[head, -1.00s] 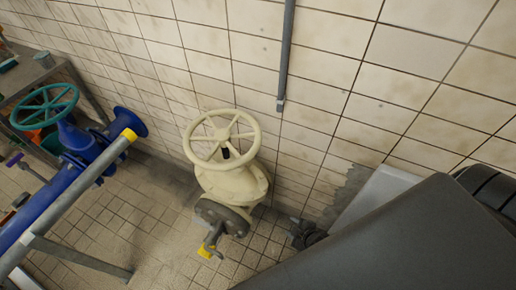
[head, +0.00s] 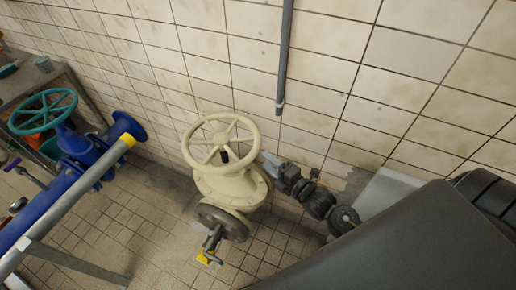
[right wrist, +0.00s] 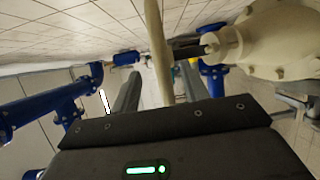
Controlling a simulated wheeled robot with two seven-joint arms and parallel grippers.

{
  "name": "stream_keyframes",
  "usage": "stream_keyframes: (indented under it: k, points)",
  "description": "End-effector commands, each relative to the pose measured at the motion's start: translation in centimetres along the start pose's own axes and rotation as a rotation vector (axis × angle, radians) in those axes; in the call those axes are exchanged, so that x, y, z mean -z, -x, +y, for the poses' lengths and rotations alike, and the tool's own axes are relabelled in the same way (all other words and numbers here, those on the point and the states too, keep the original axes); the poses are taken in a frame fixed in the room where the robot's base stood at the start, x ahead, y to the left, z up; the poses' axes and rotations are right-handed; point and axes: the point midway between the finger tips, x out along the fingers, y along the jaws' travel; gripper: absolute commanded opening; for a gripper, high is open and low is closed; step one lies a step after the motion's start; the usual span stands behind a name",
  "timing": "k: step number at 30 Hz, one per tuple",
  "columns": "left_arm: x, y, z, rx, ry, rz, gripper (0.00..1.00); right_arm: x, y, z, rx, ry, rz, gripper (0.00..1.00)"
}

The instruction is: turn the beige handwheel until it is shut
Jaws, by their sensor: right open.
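The beige handwheel (head: 221,141) sits on top of a beige valve body (head: 232,187) by the tiled wall in the head view. My right gripper (head: 268,159) is at the right side of the wheel's rim, with its arm coming in from the right. In the right wrist view, its two fingers (right wrist: 160,75) are apart, and a section of the beige rim (right wrist: 158,45) runs up between them. Neither finger clearly touches the rim. The dark stem (right wrist: 188,49) and beige body show to the right. My left gripper is out of view.
A blue pipe (head: 60,200) with a teal handwheel (head: 44,111) stands at the left, beside a grey rail with a yellow end (head: 128,137). A grey wall conduit (head: 285,55) hangs above right of the wheel.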

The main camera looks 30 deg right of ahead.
Motion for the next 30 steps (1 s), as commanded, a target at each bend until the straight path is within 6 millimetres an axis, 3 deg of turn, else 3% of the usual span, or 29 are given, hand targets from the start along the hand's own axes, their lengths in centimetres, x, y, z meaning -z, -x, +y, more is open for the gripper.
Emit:
stream_keyframes:
  k: [6, 12, 24, 30]
  points:
    - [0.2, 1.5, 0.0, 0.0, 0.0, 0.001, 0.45, 0.0, -4.2, 0.3, -0.001, -0.003, 0.0, 0.45]
    - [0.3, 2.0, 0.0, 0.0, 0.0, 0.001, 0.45, 0.0, -6.5, 0.1, 0.001, -0.002, 0.0, 0.45]
    - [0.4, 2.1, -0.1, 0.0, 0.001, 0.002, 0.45, 0.1, -7.2, 0.0, 0.001, -0.001, 0.001, 0.45]
    - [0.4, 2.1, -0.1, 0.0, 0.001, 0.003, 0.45, 0.0, -7.2, 0.0, 0.001, -0.001, 0.0, 0.19]
